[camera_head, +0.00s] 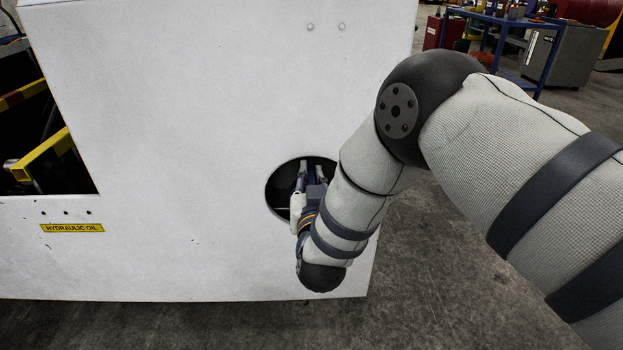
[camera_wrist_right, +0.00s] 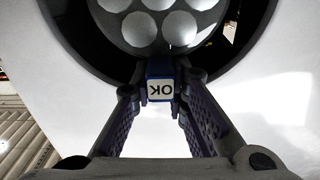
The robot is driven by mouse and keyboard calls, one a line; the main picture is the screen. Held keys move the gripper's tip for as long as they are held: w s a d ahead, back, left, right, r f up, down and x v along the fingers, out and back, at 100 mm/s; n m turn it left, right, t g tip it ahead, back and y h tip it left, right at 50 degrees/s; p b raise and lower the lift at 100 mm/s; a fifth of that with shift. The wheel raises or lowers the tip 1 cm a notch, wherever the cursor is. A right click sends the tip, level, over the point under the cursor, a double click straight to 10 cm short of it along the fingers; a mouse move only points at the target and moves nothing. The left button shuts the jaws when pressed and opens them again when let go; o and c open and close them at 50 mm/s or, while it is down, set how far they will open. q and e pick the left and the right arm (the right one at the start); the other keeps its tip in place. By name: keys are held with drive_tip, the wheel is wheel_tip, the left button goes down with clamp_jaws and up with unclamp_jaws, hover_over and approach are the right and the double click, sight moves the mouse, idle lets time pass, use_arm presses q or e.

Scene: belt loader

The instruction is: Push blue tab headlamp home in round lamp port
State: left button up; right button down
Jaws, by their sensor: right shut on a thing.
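The headlamp (camera_wrist_right: 160,22) shows at the top of the right wrist view, a round grey face with several pale round lenses. Its blue tab (camera_wrist_right: 161,90), with a white label reading OK upside down, sits between my right gripper's fingertips. My right gripper (camera_head: 309,174) is shut on this tab and reaches the round lamp port (camera_head: 283,182) in the white panel. The port's dark opening surrounds the lamp in the wrist view, with a dark gap at the right. How deep the lamp sits cannot be told. In the head view my gripper and wrist hide the lamp. My left gripper is out of view.
The white panel (camera_head: 190,130) fills the left and middle. A yellow hydraulic oil label (camera_head: 72,228) and an open bay with a yellow bar (camera_head: 40,155) are at the left. Concrete floor (camera_head: 440,270) is clear at right. A blue cart (camera_head: 500,25) stands far behind.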

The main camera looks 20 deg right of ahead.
drive_tip(key=shift+b+x, duration=1.3)
drive_tip(key=shift+x, duration=1.6)
drive_tip(key=c, duration=1.5)
unclamp_jaws()
drive_tip(key=shift+s, duration=0.3)
drive_tip(key=v, duration=1.1)
drive_tip(key=shift+s+a, duration=0.15)
drive_tip(key=shift+s, duration=0.05)
